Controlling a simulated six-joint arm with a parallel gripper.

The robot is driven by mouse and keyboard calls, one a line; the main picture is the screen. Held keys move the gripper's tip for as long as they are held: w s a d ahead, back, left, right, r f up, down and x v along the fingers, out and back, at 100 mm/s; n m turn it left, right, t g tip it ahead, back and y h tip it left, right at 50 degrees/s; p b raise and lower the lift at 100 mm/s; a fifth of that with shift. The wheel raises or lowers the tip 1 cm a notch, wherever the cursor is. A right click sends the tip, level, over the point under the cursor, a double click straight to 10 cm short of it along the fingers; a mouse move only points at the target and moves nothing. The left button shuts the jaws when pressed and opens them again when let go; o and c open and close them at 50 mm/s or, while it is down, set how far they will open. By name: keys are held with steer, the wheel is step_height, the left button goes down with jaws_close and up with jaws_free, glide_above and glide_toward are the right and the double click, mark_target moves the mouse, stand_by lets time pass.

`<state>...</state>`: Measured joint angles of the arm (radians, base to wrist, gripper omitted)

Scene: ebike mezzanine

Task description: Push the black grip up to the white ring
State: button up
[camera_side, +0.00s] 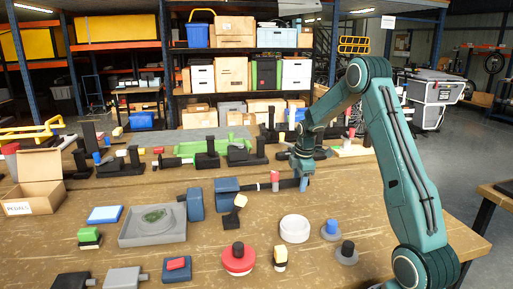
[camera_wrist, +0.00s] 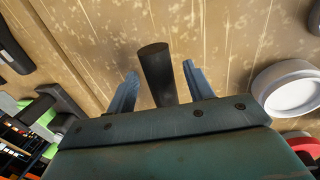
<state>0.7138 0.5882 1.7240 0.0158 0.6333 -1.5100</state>
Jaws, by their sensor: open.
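My gripper (camera_side: 302,182) is low over the middle of the bench, right of a blue block. In the wrist view its two blue-grey fingers (camera_wrist: 156,88) stand open on either side of a black cylinder, which looks like the black grip (camera_wrist: 157,75). A gap shows on both sides of it. In the side view a dark bar (camera_side: 258,186) runs from the blue block (camera_side: 227,193) to my fingers. A thick, round white ring or dish (camera_side: 294,228) lies on the bench nearer the camera; it also shows in the wrist view (camera_wrist: 289,90).
A red-topped piece (camera_side: 275,177) stands by the bar, close left of my fingers. A grey tray (camera_side: 153,226), a red round piece with a black knob (camera_side: 238,260) and a blue-knobbed piece (camera_side: 330,230) are nearby.

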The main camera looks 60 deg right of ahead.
mark_target(286, 180)
jaws_close()
steer(key=shift+w+a, duration=1.75)
steer(key=shift+w, duration=0.05)
jaws_free()
steer(key=shift+r, duration=0.1)
step_height(286, 180, up, 14)
steer(key=s+a, duration=0.2)
steer(key=shift+f, duration=0.25)
